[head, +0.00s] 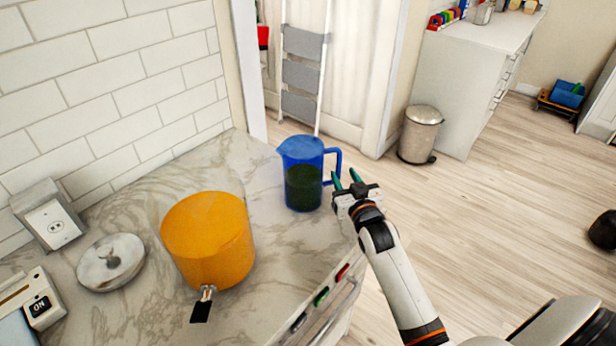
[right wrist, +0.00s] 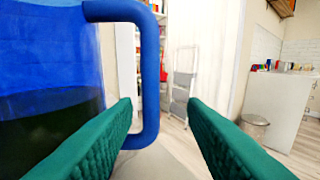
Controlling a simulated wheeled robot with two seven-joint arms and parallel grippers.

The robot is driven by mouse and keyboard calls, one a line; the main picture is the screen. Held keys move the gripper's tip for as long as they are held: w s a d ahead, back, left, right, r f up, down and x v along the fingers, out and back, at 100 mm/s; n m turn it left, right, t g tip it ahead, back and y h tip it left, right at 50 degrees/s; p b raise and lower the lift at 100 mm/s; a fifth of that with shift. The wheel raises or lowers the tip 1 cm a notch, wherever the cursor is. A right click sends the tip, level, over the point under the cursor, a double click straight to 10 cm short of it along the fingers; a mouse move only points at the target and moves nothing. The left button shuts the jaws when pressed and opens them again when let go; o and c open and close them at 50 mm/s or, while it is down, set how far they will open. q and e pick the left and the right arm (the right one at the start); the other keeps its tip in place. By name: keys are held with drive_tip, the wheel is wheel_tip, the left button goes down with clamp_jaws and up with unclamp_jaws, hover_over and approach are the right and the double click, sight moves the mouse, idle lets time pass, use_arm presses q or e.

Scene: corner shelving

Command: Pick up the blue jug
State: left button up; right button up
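The blue jug (head: 303,176) stands upright on the marble counter (head: 262,215) near its far right corner. Its handle faces right, and dark contents show through its side. My right gripper (head: 346,180) is at the handle, with its two green fingers pointing toward it. In the right wrist view, the jug (right wrist: 48,80) fills the left side. The open right gripper (right wrist: 160,115) has its left finger overlapping the handle's lower part and its right finger clear to the right. Whether a finger touches the handle cannot be told. My left gripper is not in view.
An orange pot (head: 209,240) with its handle toward the front stands left of the jug. A round lid (head: 111,262), an outlet box (head: 52,222) and a toaster (head: 40,300) are further left. The floor right of the counter is open; a bin (head: 419,136) stands behind.

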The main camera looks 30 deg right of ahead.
sight(339, 173)
drive_tip(key=x, duration=0.1)
drive_tip(key=p+x, duration=0.1)
drive_tip(key=x, duration=0.2)
drive_tip(key=shift+w+a, duration=0.3)
drive_tip(key=shift+w, duration=0.35)
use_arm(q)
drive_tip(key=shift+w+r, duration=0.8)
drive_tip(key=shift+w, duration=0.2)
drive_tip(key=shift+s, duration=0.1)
use_arm(e)
drive_tip(key=shift+s, duration=0.1)
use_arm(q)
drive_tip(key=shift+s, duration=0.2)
use_arm(e)
clamp_jaws()
drive_tip(key=shift+r, duration=0.1)
